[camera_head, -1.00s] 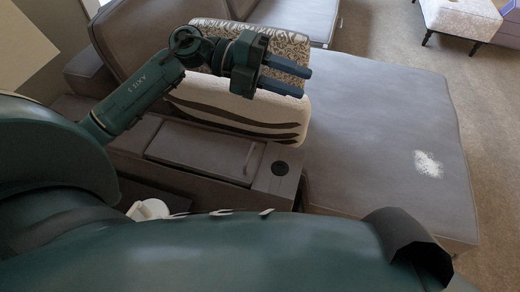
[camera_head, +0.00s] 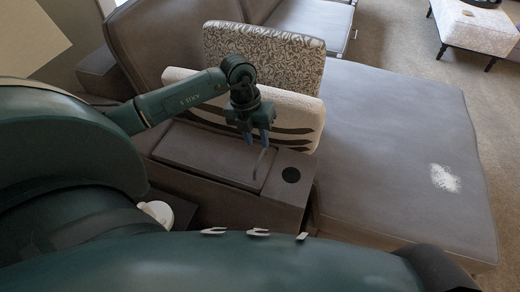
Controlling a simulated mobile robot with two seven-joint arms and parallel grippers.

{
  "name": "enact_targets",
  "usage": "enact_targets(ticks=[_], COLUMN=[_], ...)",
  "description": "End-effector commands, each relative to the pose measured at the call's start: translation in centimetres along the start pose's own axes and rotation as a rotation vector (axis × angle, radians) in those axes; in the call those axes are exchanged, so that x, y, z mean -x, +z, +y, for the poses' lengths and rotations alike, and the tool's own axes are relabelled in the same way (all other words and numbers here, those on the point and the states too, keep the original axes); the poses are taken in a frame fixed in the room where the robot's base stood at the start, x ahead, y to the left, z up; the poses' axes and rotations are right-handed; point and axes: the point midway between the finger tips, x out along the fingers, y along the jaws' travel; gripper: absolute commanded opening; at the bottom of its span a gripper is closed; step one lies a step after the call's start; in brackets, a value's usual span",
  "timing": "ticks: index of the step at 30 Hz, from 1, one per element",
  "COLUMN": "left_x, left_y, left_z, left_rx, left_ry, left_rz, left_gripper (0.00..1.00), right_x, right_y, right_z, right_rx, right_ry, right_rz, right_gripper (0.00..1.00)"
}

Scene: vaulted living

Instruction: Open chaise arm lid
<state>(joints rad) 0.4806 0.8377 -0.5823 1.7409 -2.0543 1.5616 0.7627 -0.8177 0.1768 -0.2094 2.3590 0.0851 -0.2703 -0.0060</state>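The chaise arm lid (camera_head: 205,153) is a long grey padded panel lying closed, flush in the top of the grey chaise arm (camera_head: 235,203). My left gripper (camera_head: 257,142) points down just above that end, right by the handle. Its two fingers are apart with a gap between them and hold nothing. I cannot tell whether a fingertip touches the handle. My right gripper is not in view.
A striped cream cushion (camera_head: 305,115) and a patterned cushion (camera_head: 285,55) stand just behind the arm. The wide chaise seat (camera_head: 400,150) is clear except for a white patch.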

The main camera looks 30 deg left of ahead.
Motion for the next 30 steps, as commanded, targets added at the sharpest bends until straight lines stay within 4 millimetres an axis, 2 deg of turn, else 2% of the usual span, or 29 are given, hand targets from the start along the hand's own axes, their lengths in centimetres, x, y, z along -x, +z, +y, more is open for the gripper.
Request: enact_targets(ticks=[1,3,9,20,30], left_x=[-1.2,-2.4,-4.3,-4.7,-4.7], left_y=[-0.1,-0.1,0.0,0.0,0.0], left_z=[0.0,0.0,0.0,0.0,0.0], left_rx=[0.001,0.000,0.000,-0.001,-0.001], left_ry=[-0.001,-0.002,-0.002,-0.001,-0.001], left_rz=[0.004,0.003,0.000,-0.001,-0.001], left_gripper=[0.31,0.31,0.31,0.31,0.03], right_x=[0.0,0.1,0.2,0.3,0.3], right_y=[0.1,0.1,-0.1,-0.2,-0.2], right_z=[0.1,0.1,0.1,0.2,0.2], right_rx=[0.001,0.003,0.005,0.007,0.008], right_ry=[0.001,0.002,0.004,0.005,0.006], right_rz=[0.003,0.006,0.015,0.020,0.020], right_gripper=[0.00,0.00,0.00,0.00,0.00])
